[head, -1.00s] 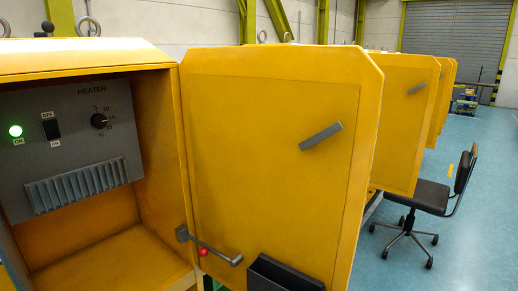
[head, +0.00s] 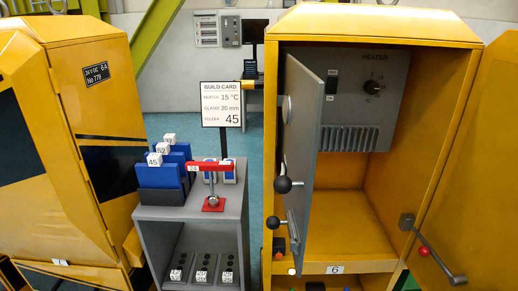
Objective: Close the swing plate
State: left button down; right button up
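The swing plate (head: 305,140) is a tall grey panel at the left side of the yellow cabinet's opening in the head view. It stands swung open, seen at a steep angle, and hides the left part of the heater panel (head: 367,95). A handle with a black ball knob (head: 283,186) sticks out from its left face. A second black knob (head: 272,222) and a grey lever show lower down near the plate. Neither of my grippers is in view.
The cabinet's yellow door (head: 490,160) stands open at right, with a red-knobbed lever (head: 437,262) at its lower left. A grey stand (head: 160,213) with blue folders (head: 160,178), a red bracket (head: 209,166) and a build card (head: 221,104) is left of the cabinet. Another yellow cabinet (head: 65,170) stands farther left.

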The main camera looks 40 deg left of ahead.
aim_at(297, 147)
jog(key=j+u, duration=0.2)
jog(key=u, duration=0.2)
jog(key=k+j+u, duration=0.1)
jog(key=u, duration=0.3)
jog(key=i+j, duration=0.05)
jog(key=j, duration=0.05)
